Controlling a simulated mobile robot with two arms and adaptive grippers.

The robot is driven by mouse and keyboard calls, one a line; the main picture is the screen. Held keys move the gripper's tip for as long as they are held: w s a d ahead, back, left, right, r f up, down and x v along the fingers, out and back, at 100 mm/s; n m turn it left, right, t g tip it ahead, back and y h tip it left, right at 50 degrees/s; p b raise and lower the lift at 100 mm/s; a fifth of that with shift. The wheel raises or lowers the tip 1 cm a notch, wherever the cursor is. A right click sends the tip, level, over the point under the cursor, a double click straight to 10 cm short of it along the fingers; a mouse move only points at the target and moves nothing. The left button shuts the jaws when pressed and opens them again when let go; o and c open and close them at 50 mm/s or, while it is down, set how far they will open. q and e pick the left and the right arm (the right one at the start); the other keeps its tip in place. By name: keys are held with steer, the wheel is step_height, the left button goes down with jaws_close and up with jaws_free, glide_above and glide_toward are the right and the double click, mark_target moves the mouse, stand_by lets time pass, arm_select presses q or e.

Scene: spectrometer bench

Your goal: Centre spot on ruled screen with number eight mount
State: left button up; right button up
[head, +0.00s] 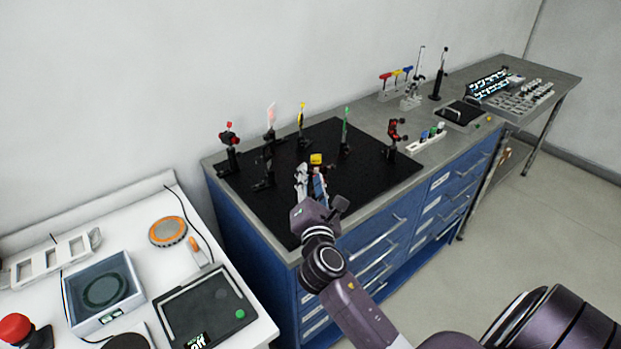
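My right gripper (312,182) reaches over the near edge of the black breadboard (368,178). It is at a dark mount with a yellow top (316,159) and hides much of that mount. I cannot tell whether the fingers touch it or how far they are apart. Several other post mounts stand upright on the board: one with a red top (229,139), one with a pale pink plate (271,115), one yellow (301,117), one green (345,127) and one red and black (394,131). No mount number, ruled screen or light spot can be made out. My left gripper is out of view.
A white bench (140,260) at the left carries a glass-topped box, a dark tray (205,308), an orange-rimmed disc (168,231) and a red button (15,326).

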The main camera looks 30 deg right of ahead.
steer(key=v, duration=1.2)
stand_by(0.4)
